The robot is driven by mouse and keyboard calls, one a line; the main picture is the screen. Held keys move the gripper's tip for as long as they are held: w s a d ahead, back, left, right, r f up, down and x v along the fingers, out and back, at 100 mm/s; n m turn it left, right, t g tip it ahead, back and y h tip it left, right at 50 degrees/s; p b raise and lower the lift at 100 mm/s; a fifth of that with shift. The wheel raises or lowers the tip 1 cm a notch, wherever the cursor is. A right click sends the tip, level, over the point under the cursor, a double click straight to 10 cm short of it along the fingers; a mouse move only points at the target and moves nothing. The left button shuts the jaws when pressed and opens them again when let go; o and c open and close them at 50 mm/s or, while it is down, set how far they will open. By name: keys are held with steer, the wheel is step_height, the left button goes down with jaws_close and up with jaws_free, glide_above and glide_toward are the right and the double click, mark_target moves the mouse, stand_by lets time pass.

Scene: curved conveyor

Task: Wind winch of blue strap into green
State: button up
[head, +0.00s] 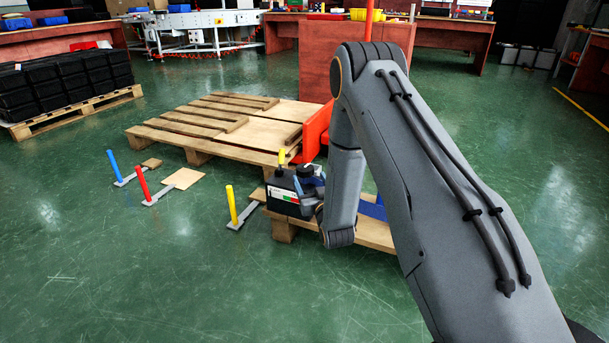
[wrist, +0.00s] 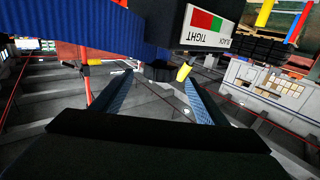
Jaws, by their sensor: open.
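A black winch box (head: 285,195) stands on the near edge of a wooden pallet, with a yellow handle (head: 282,157) sticking up. Its white label has red and green fields. In the wrist view the label (wrist: 207,27) shows TIGHT by the red and green and part of BLACK or SLACK; I cannot make out a pointer. The blue strap (wrist: 90,36) runs left from the box. My gripper (wrist: 158,80) is open and empty beside the box. The yellow handle's end (wrist: 184,73) shows near the right fingertip; I cannot tell if they touch. My arm hides part of the strap (head: 372,208).
Blue (head: 115,166), red (head: 142,184) and yellow (head: 231,204) upright rods on grey bars stand on the floor to the left. A larger pallet (head: 170,140) lies behind. Black crates (head: 65,80) are stacked at far left. The green floor in front is clear.

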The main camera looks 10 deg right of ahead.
mark_target(304, 170)
steer(key=w+b, duration=0.3)
steer(key=w, duration=0.4)
steer(key=shift+a, duration=0.2)
steer(key=c, duration=1.1)
steer(key=shift+o, duration=0.2)
steer(key=shift+a+h, duration=0.1)
steer(key=shift+h, duration=0.2)
